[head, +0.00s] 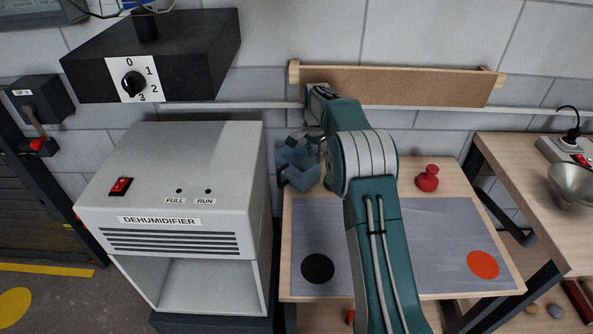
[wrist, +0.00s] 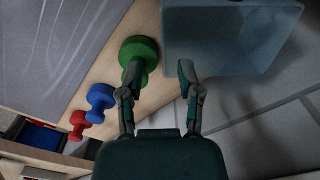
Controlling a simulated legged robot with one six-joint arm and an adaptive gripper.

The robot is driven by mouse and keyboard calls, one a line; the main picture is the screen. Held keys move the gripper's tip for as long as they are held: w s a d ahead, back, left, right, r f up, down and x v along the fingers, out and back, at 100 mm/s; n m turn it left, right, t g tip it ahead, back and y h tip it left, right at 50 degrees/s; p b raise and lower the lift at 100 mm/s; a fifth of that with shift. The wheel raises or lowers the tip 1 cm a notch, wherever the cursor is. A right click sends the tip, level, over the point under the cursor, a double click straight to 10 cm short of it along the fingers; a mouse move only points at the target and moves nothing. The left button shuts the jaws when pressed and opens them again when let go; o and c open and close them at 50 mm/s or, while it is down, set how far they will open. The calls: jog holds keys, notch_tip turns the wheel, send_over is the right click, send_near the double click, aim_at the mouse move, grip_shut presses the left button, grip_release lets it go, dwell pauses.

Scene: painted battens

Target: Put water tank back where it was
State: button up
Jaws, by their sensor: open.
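The water tank (head: 301,172), a translucent blue-grey box, is at the left edge of the wooden table, partly hidden by my arm. In the wrist view the tank (wrist: 235,40) fills the upper right. My gripper (wrist: 160,72) is open, with its right fingertip over the tank's near left corner and its left fingertip over a green knobbed piece (wrist: 138,52). I cannot tell whether either finger touches. In the head view my gripper (head: 303,143) is beside the tank, partly hidden. The white dehumidifier (head: 190,180) stands to the left, with an empty open bay (head: 205,285) below its vents.
Blue (wrist: 100,97) and red (wrist: 78,121) knobbed pieces stand beside the green one. A grey mat (head: 450,225) has black and orange circles. A black box with a dial (head: 133,85) hangs above the dehumidifier.

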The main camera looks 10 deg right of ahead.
aim_at(310, 187)
jog(key=f, duration=0.9)
jog(key=shift+a+f, duration=0.35)
jog(key=shift+a, duration=0.05)
grip_shut()
